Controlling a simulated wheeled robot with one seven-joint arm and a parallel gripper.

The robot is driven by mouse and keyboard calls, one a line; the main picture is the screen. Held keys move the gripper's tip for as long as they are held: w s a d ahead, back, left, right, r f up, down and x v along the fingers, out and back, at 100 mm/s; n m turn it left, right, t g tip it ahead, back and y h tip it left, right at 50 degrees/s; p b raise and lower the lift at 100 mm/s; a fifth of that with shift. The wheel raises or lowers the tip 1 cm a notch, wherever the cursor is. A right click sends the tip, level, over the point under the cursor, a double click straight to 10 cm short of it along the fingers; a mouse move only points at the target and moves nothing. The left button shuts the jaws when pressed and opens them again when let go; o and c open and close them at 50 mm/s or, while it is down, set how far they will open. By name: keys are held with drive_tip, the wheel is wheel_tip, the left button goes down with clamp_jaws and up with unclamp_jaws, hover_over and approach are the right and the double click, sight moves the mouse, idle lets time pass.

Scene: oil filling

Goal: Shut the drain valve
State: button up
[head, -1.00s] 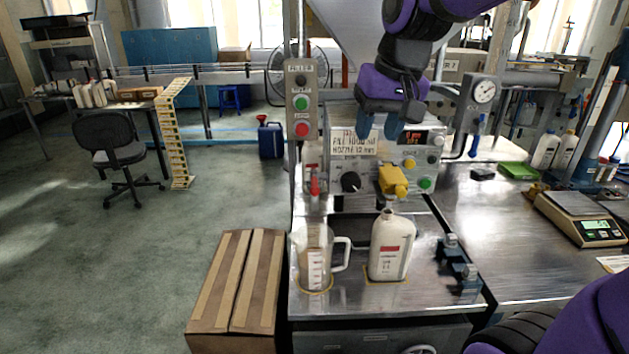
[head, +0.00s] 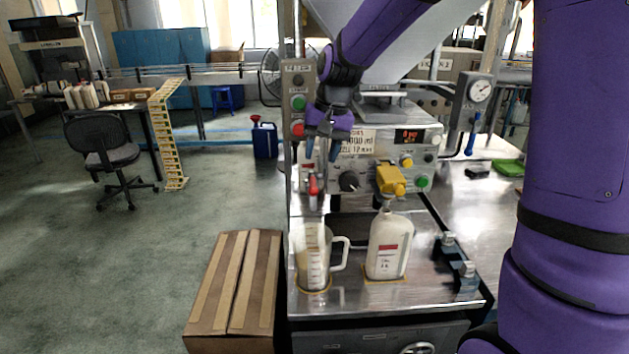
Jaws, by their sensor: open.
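The drain valve, with a red handle (head: 315,187), is on the left of the filling machine's front (head: 365,190). Its handle looks roughly upright, and its exact setting is too small to tell. A clear measuring jug (head: 314,262) with pale liquid inside stands below the valve. My gripper (head: 322,152) points down with its fingers apart and empty. It shows just above the red handle and looks apart from it, though the depth gap is hard to judge.
A white bottle (head: 388,246) stands right of the jug under a yellow nozzle (head: 391,181). A button post (head: 297,95) rises close left of my gripper. A cardboard box (head: 236,285) sits at the left front. Metal clamps (head: 458,262) are on the right.

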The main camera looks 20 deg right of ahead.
sight(313, 184)
drive_tip(key=f, duration=0.2)
drive_tip(key=a+f, duration=0.1)
drive_tip(key=f, duration=0.4)
drive_tip(key=shift+w+a+f, duration=0.2)
drive_tip(key=shift+f, duration=0.05)
clamp_jaws()
